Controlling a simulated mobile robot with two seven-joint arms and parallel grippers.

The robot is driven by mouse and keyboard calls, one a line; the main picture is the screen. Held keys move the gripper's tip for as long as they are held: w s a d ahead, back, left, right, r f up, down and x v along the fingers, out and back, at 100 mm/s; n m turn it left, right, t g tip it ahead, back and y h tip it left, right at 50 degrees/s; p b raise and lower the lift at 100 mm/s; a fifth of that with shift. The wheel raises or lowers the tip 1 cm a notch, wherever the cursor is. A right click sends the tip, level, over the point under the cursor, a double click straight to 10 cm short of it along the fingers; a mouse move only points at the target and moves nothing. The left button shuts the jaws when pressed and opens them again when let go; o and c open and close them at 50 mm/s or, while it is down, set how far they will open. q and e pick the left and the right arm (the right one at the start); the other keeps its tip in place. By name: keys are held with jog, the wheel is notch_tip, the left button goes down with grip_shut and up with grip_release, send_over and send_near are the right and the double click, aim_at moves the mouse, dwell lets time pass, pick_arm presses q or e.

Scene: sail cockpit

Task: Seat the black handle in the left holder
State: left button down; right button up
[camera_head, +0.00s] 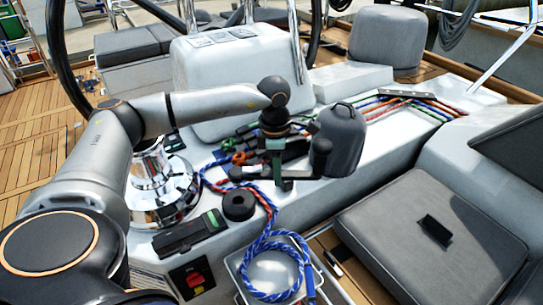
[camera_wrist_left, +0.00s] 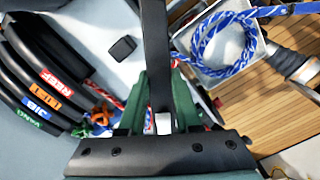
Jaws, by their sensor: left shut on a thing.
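My left gripper (camera_head: 275,168) points down over the white console, its green fingers shut on the black handle (camera_head: 296,175). The handle lies about level above the console, with an upright knob at its right end. In the left wrist view the handle (camera_wrist_left: 155,50) runs upward between the fingers of the left gripper (camera_wrist_left: 162,115). No part is clearly recognisable as the left holder. A black case with a green patch (camera_head: 185,235) lies at the console's front left; I cannot tell whether it is the holder. My right gripper is not in view.
A chrome winch (camera_head: 160,190) stands left of the gripper, and a dark grey canister (camera_head: 342,140) close to its right. A blue rope (camera_head: 262,243) runs into a tray (camera_head: 240,268) in front. Labelled clutches (camera_wrist_left: 50,80) show in the wrist view. A grey cushion (camera_head: 400,225) lies right.

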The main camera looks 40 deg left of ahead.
pick_arm(q)
jog(key=a+f+n+b, duration=0.1)
jog(key=n+b, duration=0.1)
jog(key=w+a+f+n+b, duration=0.1)
jog(key=n+b, duration=0.1)
jog(key=a+n+b, duration=0.1)
jog(key=n, duration=0.1)
jog(key=shift+w+a+f+b, duration=0.2)
jog(key=shift+w+f+b, duration=0.05)
jog(key=shift+f+b, duration=0.15)
dwell(1.3)
jog(key=shift+f+p, duration=0.1)
jog(key=shift+p, duration=0.3)
jog(key=shift+f+b, duration=0.65)
jog(key=shift+f, duration=0.5)
